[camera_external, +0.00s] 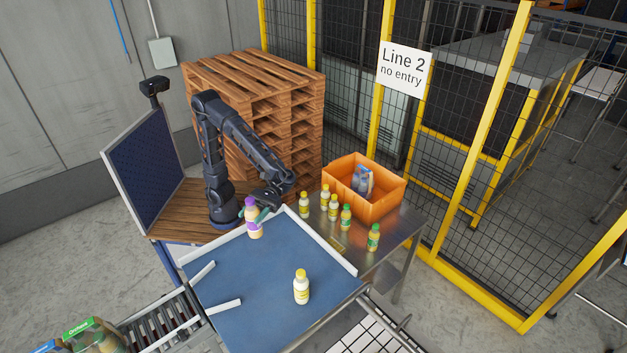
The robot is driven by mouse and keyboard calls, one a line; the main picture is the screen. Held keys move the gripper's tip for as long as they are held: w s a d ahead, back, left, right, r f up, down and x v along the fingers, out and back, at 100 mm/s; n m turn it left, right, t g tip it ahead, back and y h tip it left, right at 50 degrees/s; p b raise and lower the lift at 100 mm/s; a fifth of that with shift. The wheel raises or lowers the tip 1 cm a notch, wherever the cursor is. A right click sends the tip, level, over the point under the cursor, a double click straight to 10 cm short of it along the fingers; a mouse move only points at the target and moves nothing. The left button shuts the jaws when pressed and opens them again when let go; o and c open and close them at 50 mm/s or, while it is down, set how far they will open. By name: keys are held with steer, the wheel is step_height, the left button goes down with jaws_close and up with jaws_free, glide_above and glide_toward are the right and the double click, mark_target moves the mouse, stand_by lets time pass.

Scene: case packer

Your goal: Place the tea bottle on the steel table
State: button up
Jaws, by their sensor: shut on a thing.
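My gripper (262,207) is at the upper left edge of the blue belt surface, shut on a bottle with a purple cap and a purple and pale label (253,221). The bottle looks nearly upright; I cannot tell if its base touches the blue surface. The steel table (384,262) is to the right of my gripper. I cannot read the labels, so I cannot tell which bottle is the tea. A yellow-capped bottle (301,289) stands alone on the blue surface.
Several yellow- and green-capped bottles (346,218) stand on the steel table beside an orange crate (383,207) with items inside. White rails (318,240) edge the blue surface (250,285). Stacked pallets (245,90) are behind my arm. A yellow-framed mesh fence stands behind the table.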

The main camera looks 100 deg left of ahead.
steer(key=w+a+f+n+t, duration=0.25)
steer(key=w+a, duration=0.35)
steer(key=a, duration=0.3)
steer(key=w+a+f+n+t+h, duration=0.1)
steer(key=w+a+f+n+t, duration=0.15)
steer(key=w+a+t, duration=0.4)
steer(key=w+a+f+n+t, duration=0.1)
steer(key=w+a+f, duration=0.35)
steer(key=a, duration=0.55)
steer(key=a+f+n+t+y, duration=0.2)
steer(key=a+f+t, duration=0.1)
steer(key=a, duration=0.8)
steer(key=a+f+n+t+y, duration=0.1)
steer(key=a+f+n+t, duration=0.2)
steer(key=a, duration=0.8)
steer(key=a+f+n+t+y, duration=0.2)
steer(key=a+f+t, duration=0.15)
steer(key=a, duration=0.65)
step_height(320, 180, down, 18)
steer(key=shift+s+a+f, duration=0.15)
steer(key=shift+s+a, duration=0.05)
steer(key=shift+f, duration=0.15)
steer(key=o, duration=1.3)
steer(key=shift+c, duration=0.2)
